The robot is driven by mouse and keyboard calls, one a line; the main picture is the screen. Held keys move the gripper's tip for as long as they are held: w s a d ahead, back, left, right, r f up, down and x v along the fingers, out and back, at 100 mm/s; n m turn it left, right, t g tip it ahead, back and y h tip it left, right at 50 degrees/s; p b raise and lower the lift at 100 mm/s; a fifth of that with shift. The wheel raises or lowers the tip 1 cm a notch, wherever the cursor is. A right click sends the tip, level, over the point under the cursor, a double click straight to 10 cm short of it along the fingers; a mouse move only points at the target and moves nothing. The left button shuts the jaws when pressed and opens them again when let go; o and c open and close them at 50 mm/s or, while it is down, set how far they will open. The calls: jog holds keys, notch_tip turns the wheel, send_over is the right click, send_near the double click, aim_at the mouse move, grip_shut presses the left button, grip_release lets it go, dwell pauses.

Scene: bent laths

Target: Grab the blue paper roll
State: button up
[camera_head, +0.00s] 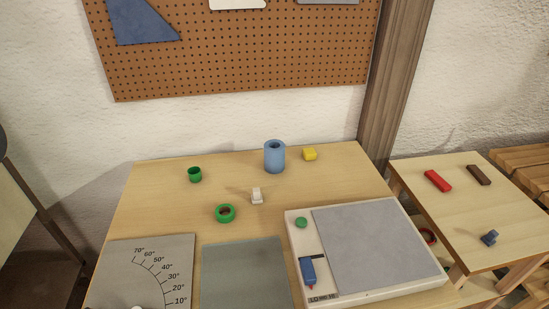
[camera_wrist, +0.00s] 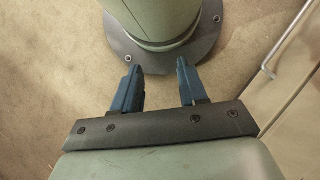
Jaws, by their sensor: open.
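The blue paper roll (camera_head: 274,158) stands upright near the back of the wooden table, with the dark hole in its top showing. It is in the head view only. My gripper (camera_wrist: 158,86) shows in the wrist view, with its two blue fingers apart and nothing between them. It points down at the floor beside a green column on a bolted dark base plate. My gripper is not in the head view, and the roll is not in the wrist view.
A yellow block (camera_head: 309,154) is just right of the roll. A green cup (camera_head: 194,175), a green tape ring (camera_head: 226,213) and a small white item (camera_head: 257,195) are to its left and front. A framed grey board (camera_head: 378,249) fills the front right. A pegboard (camera_head: 240,55) hangs behind.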

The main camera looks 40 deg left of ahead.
dwell(0.3)
jog(key=o, duration=1.1)
